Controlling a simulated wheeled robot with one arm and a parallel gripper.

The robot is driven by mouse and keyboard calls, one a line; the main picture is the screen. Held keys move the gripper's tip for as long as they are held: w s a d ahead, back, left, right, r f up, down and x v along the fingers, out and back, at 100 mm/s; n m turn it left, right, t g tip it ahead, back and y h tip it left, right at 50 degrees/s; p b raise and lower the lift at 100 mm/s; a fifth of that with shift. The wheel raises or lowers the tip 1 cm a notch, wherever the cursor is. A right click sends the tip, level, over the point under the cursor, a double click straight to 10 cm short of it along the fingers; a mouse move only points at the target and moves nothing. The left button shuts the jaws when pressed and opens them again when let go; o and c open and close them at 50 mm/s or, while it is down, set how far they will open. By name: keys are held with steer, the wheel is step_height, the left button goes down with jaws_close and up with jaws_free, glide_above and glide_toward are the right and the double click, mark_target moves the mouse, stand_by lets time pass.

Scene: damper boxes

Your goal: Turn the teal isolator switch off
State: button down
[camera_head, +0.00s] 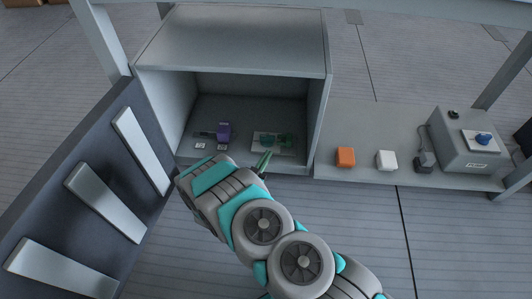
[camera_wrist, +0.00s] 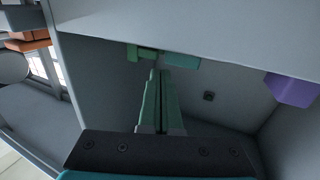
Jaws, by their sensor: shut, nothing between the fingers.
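The teal isolator switch (camera_head: 284,140) sits on a pale plate at the right inside the open-fronted grey box. Green-teal parts at that spot show in the wrist view (camera_wrist: 183,62), just beyond my fingertips. My gripper (camera_head: 264,160), with green fingers, is at the front opening of the box, close to the switch. In the wrist view my gripper (camera_wrist: 160,72) has its fingers together and holds nothing. I cannot tell whether the fingertips touch the switch. The handle's exact position is too small and partly hidden to read.
A purple switch (camera_head: 223,131) stands left of the teal one; it also shows in the wrist view (camera_wrist: 292,89). The box's roof (camera_head: 235,45) and side walls enclose both. An orange block (camera_head: 345,157), a white block (camera_head: 387,160) and a grey box with a blue knob (camera_head: 482,139) stand on the right.

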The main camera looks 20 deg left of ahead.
steer(key=s+d, duration=0.1)
steer(key=s, duration=0.7)
steer(key=shift+s+d, duration=0.15)
steer(key=shift+s, duration=0.15)
